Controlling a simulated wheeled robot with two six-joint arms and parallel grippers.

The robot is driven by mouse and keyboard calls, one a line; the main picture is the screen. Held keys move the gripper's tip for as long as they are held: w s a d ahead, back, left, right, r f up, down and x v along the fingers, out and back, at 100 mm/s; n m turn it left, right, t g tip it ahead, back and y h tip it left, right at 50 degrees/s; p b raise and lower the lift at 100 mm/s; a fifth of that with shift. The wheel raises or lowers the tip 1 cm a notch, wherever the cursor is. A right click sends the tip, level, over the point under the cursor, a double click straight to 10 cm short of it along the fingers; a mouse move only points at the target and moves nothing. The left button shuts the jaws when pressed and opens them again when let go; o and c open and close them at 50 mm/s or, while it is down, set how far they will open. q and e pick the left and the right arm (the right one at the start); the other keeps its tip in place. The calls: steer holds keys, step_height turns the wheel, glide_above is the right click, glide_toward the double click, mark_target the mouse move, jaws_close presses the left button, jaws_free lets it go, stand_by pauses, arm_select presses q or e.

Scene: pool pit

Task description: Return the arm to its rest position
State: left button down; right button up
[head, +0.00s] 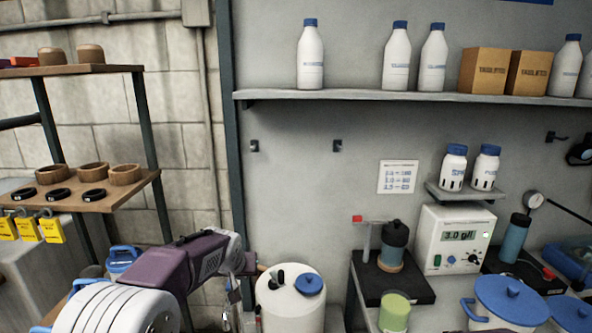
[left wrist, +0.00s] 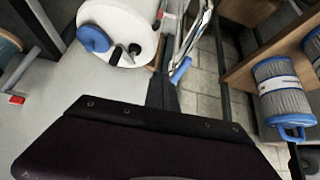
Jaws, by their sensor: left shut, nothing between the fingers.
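My left arm (head: 185,264) reaches in from the lower left of the head view, its purple link angled up and right toward the white tank (head: 291,305). In the left wrist view my left gripper (left wrist: 162,88) shows as a narrow dark piece beyond my dark purple wrist. Its fingers are together with nothing between them. The white tank also shows in the left wrist view (left wrist: 112,27), beyond and left of the fingers. In the head view the fingers are hard to make out. My right gripper is in neither view.
A wooden rack (head: 92,195) with rings and cups stands at the left. A counter on the right holds a white meter (head: 456,238), a blue-lidded pot (head: 505,305) and a black stand. In the left wrist view a pleated filter (left wrist: 280,90) lies at the right, beside tiled floor.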

arm_select(q)
steer(key=s+a+f+g, duration=0.1)
steer(key=s+f, duration=0.3)
steer(key=s, duration=0.5)
steer(key=s+a+f+g, duration=0.1)
steer(key=s+f+g, duration=0.2)
steer(key=s, duration=0.7)
steer(key=s+a+f+g, duration=0.1)
steer(key=s+f+g, duration=0.1)
steer(key=s+f, duration=0.4)
steer(key=s, duration=0.4)
steer(key=shift+f+m, duration=0.1)
steer(key=shift+m, duration=0.2)
